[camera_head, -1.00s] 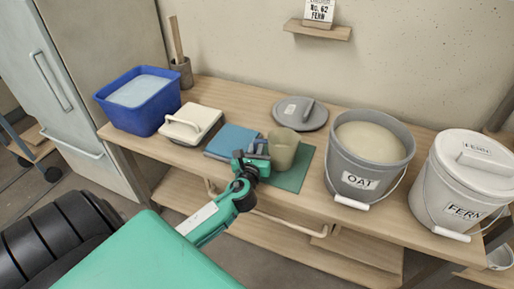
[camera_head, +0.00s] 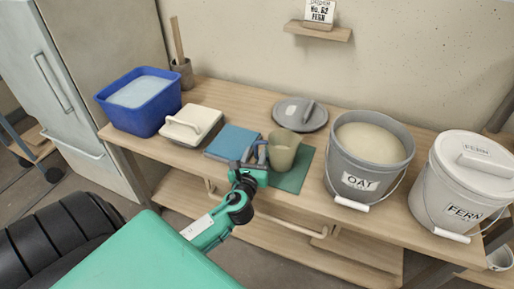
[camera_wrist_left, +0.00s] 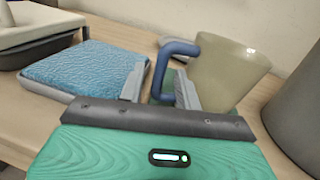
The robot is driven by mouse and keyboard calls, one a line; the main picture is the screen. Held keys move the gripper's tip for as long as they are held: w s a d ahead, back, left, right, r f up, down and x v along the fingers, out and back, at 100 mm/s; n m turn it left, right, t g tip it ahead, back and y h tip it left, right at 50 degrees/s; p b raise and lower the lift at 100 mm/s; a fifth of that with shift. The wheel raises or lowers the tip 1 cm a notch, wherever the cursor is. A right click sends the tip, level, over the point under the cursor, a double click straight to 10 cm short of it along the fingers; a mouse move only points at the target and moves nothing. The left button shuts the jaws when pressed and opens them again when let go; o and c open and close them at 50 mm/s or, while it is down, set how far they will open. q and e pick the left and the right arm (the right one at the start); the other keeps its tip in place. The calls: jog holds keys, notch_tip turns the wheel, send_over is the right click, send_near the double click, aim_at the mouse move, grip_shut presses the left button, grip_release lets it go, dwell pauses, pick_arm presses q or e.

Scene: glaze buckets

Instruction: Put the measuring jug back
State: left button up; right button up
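The measuring jug (camera_head: 284,152) is olive-beige and stands upright on a green mat (camera_head: 293,180) on the workbench. Its blue handle (camera_wrist_left: 161,72) faces left, toward the blue pad. My left gripper (camera_head: 254,160) is at the handle side of the jug. In the left wrist view its two grey fingers (camera_wrist_left: 160,88) are spread, with the upright part of the handle showing between their tips. A gap shows beside the handle, so the fingers do not look closed on it. The jug body (camera_wrist_left: 226,72) is just right of the fingers. My right gripper is out of view.
A blue pad (camera_head: 232,141) lies left of the jug, a grey lid (camera_head: 299,114) behind it. An open OAT bucket (camera_head: 352,160) and a lidded FERN bucket (camera_head: 440,190) stand right. A white-lidded box (camera_head: 192,124) and blue tub (camera_head: 140,105) stand left.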

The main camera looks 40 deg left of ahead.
pick_arm(q)
jog(key=v, duration=0.8)
jog(key=s+d+f+n+g+h, duration=0.15)
jog(key=s+f+n+g, duration=0.55)
jog(key=n, duration=0.9)
jog(key=s+d+f+n+g+h, duration=0.3)
jog(key=s+d+n+g+h, duration=0.2)
jog(key=s+d+n, duration=0.7)
jog(key=shift+h, duration=0.85)
jog(key=shift+s, duration=0.1)
